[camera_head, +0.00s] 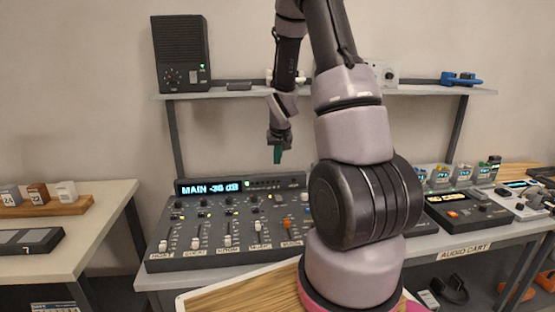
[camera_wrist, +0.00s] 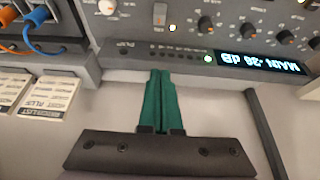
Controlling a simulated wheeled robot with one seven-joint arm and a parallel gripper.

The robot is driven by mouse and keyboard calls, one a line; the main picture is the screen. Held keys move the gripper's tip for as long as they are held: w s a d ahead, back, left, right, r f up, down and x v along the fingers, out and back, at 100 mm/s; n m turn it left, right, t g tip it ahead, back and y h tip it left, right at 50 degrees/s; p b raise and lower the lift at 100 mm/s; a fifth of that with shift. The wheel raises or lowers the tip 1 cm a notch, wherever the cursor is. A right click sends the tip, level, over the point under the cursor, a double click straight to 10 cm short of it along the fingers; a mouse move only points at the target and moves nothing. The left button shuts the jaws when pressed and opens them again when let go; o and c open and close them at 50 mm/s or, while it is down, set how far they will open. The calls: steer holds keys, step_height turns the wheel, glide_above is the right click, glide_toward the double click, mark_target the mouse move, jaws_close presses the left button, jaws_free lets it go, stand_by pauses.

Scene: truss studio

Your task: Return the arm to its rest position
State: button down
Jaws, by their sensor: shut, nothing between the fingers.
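My gripper (camera_head: 278,155) hangs in the head view above the back of the audio mixer, pointing down, below the wall shelf. In the wrist view my gripper's green fingers (camera_wrist: 161,78) lie together with nothing between them, apart from the mixer's display edge as far as I can tell. My arm rises large in the middle of the head view and hides part of the cart behind it. The audio mixer (camera_head: 215,226) stands on the cart, its display reading "MAIN -36 dB" in the head view; the display also shows upside down in the wrist view (camera_wrist: 262,63).
A wall shelf (camera_head: 235,94) carries a black speaker (camera_head: 181,53) and a blue item (camera_head: 460,78). A side table (camera_head: 75,222) at the left holds small blocks. More audio devices crowd the cart's right side. Blue and orange cables (camera_wrist: 30,25) show in the wrist view.

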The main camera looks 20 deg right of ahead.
stand_by(0.4)
steer(key=s+a+r+m+t+y, duration=0.1)
steer(key=s+a+r, duration=0.3)
steer(key=r, duration=0.6)
steer(key=s+a+r, duration=0.3)
steer(key=s+r, duration=0.2)
steer(key=r, duration=0.4)
steer(key=s+a+r+y, duration=0.1)
steer(key=s+a+r, duration=0.2)
steer(key=s, duration=0.6)
steer(key=s+a+r+t+y, duration=0.1)
steer(key=s+a+r, duration=0.3)
steer(key=s+r, duration=0.3)
steer(key=shift+s+a+t, duration=0.15)
steer(key=shift+s+t, duration=0.15)
steer(key=shift+s, duration=0.85)
